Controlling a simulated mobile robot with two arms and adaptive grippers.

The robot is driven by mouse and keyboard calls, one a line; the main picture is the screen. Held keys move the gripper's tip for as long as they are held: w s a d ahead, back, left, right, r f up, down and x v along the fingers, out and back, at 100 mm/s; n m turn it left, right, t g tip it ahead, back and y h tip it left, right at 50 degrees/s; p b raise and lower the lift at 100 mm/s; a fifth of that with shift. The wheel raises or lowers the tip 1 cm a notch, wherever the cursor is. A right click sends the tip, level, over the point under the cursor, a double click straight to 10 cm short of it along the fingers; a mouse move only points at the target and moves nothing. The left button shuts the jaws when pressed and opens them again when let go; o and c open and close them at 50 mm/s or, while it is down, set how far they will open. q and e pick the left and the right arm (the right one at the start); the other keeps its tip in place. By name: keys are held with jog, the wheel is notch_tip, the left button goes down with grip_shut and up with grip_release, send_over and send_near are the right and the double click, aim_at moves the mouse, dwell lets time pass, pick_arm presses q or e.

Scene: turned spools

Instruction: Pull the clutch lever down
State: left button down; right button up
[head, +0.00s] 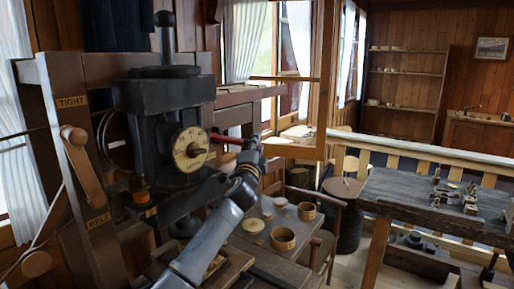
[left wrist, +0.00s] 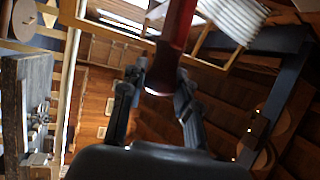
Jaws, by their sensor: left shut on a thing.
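The clutch lever (head: 228,139) is a red bar that sticks out to the right from the dark machine (head: 165,95), above and beside its round cream dial (head: 190,149). It points slightly down to the right. My left gripper (head: 250,153) is at its outer end, with the arm rising from below. In the left wrist view the red lever (left wrist: 170,45) comes down from the top between the two dark fingers of my left gripper (left wrist: 160,88), which are shut on it. The fingers hide the lever's end in the head view. My right gripper is not in view.
A wooden lever (head: 84,165) in a frame marked TIGHT stands left of the machine. Below the arm, a small table (head: 262,258) holds wooden cups (head: 284,239) and discs. A dark workbench (head: 400,195) with small parts is at right. Pale floor shows between.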

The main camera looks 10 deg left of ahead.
pick_arm(q)
jog(key=shift+f, duration=0.25)
jog(key=c, duration=1)
grip_release()
jog(key=shift+o, duration=0.2)
jog(key=v, duration=1.1)
jog(key=shift+s, duration=0.4)
jog(key=shift+d+f, duration=0.1)
jog(key=shift+f, duration=0.05)
